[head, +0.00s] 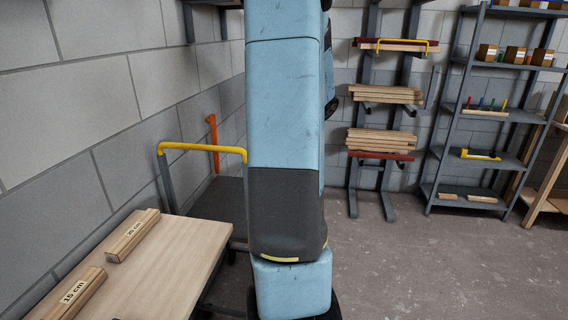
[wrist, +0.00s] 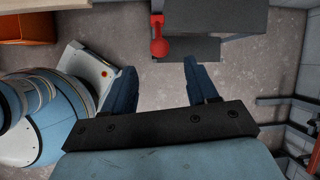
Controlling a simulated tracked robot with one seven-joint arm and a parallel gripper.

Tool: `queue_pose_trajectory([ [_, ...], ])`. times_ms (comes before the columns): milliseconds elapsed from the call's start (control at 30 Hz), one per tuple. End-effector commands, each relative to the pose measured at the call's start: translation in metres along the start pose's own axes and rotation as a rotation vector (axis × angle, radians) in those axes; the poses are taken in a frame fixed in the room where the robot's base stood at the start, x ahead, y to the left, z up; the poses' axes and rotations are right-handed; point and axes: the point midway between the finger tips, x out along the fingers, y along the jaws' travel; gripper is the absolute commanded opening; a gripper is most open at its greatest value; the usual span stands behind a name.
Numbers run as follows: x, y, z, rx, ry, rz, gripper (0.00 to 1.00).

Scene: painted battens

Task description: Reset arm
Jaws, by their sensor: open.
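My gripper (wrist: 158,78) shows in the wrist view with its two dark blue fingers spread apart. It is open, and nothing is between the fingers. Below them in that view is bare grey floor. In the head view my blue arm stands upright across the middle of the picture and hides part of the room behind it. The gripper itself does not show in the head view.
A wooden table (head: 168,262) with labelled batten bundles (head: 132,236) stands at the lower left. Behind it is a cart with a yellow handle (head: 203,148). A batten rack (head: 382,142) and a grey shelf (head: 482,109) stand at the back right. The floor (head: 430,265) at right is clear.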

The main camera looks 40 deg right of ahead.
Motion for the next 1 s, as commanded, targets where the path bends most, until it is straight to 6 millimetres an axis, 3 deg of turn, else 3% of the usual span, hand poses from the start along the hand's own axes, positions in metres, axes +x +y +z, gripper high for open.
queue_pose_trajectory([
  [533,0.0,0.0,0.001,-0.002,0.0,0.0,0.58],
  [633,-0.002,0.003,0.009,-0.033,-0.001,0.002,0.58],
  [767,-0.008,0.019,0.039,-0.169,-0.002,0.015,0.58],
  [1000,-0.027,0.075,0.117,-0.594,0.005,0.045,0.58],
])
